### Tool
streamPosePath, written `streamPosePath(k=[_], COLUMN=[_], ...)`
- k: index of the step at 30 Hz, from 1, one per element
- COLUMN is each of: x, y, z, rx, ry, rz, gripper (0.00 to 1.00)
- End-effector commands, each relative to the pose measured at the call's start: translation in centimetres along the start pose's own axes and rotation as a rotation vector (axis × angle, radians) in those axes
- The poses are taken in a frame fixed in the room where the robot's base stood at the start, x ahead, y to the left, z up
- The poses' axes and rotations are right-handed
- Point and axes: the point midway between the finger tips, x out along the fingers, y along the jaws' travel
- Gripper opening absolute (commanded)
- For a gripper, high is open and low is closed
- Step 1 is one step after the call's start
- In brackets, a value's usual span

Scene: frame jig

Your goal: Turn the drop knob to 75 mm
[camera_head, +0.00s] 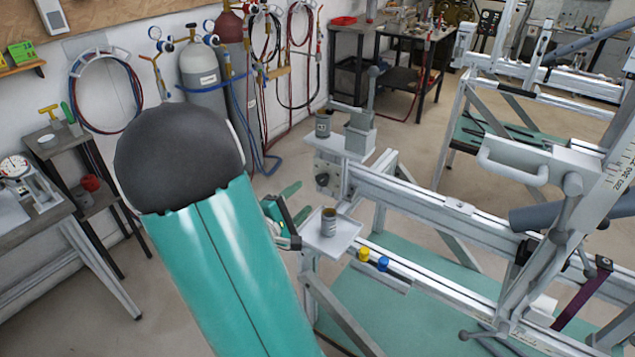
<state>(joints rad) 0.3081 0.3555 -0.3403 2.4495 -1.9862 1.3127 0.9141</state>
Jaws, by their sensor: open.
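A small dark round knob (322,180) sits on a light plate at the left end of the jig's upper rail (400,197). A second dark knob (525,251) sits further right, beside the slanted post. I cannot tell from markings which one is the drop knob, and no 75 mm reading is legible. My gripper (298,205) is open, partly hidden behind my teal arm. In the picture it is just left of and below the first knob, and it appears apart from it and empty.
A slanted scale post (610,190) and grey tubes crowd the right.

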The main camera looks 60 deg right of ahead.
Motion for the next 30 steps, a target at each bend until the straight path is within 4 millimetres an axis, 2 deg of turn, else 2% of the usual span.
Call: streamPosePath(k=[6, 12, 17, 24, 30], x=[4.6, 7.6, 8.6, 8.6, 8.6], y=[0.0, 0.1, 0.1, 0.1, 0.1], z=[0.0, -0.1, -0.3, -0.3, -0.3], rx=[-0.001, -0.001, -0.002, -0.001, -0.001], ry=[-0.005, -0.004, -0.002, -0.001, -0.001], rz=[-0.001, 0.0, -0.001, 0.0, 0.0], gripper=[0.55, 0.55, 0.55, 0.55, 0.16])
